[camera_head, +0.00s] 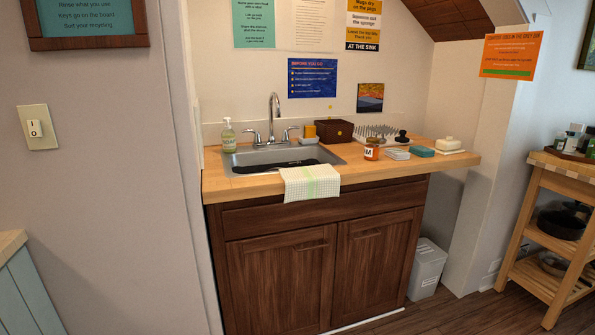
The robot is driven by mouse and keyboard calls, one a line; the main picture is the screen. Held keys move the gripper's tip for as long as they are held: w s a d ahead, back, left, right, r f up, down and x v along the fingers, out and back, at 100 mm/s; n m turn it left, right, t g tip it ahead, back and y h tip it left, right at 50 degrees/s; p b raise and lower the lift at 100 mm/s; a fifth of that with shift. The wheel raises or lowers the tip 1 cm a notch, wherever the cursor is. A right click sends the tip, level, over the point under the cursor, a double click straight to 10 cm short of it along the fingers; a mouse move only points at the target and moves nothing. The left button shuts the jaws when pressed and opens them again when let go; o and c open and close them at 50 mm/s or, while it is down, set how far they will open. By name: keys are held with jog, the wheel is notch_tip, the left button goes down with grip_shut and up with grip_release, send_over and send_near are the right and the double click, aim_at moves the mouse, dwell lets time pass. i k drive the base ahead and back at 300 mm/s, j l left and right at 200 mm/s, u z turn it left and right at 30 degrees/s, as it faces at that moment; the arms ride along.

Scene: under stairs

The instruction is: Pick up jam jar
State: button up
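The jam jar (371,151) is a small orange-brown jar with a white label, partly lettered "M". It stands upright on the wooden counter (440,163), just right of the sink, near the front edge. My gripper is not in view.
The steel sink (240,163) has a tap (274,110) and a soap bottle (228,136). A towel (310,182) hangs over the front edge. Right of the jar are a grey container (397,153), a teal block (422,151) and a butter dish (448,145). A brown box (334,131) stands behind. Floor shows at lower right.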

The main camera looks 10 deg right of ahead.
aim_at(372, 147)
jog(key=i+j+z, duration=0.1)
jog(key=i+z, duration=0.2)
jog(key=i, duration=0.2)
jog(key=i+j+z, duration=0.2)
jog(key=i+z, duration=0.15)
jog(key=i+j+z, duration=0.3)
jog(key=i, duration=0.25)
